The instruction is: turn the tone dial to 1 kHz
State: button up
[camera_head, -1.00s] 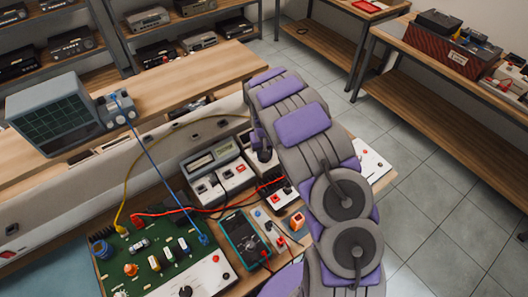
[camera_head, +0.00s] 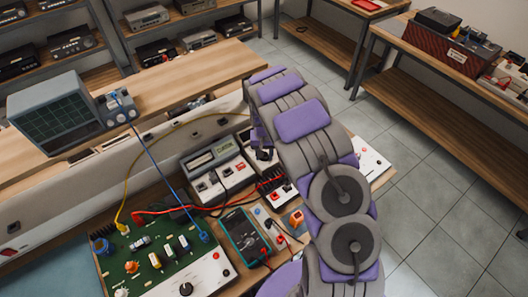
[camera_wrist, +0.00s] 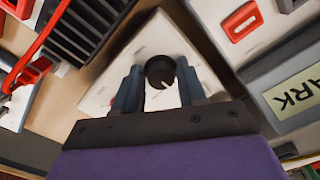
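A round black dial (camera_wrist: 160,71) with a white pointer line stands on a white-faced box (camera_wrist: 152,38) in the wrist view. The pointer line aims down and slightly right in that view. No frequency marks are readable, so I cannot tell its setting. My gripper (camera_wrist: 159,88) is open, with one dark finger on each side of the dial. A gap shows between the dial and the fingers, and I cannot see contact. In the head view my arm hides much of the gripper and of this box.
A green circuit board (camera_head: 154,262) with a blue and a yellow cable lies at the front left. A teal multimeter (camera_head: 245,237) lies near my arm. Boxes with red switches (camera_head: 277,191) and red leads crowd the bench. An oscilloscope (camera_head: 62,113) stands behind.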

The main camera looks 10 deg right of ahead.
jog(key=shift+o, duration=1.4)
jog(key=shift+w, duration=0.15)
jog(key=shift+r, duration=0.15)
jog(key=shift+r, duration=0.25)
notch_tip(320, 180, up, 17)
jog(key=p, duration=0.2)
jog(key=shift+f, duration=0.2)
jog(key=shift+w, duration=0.1)
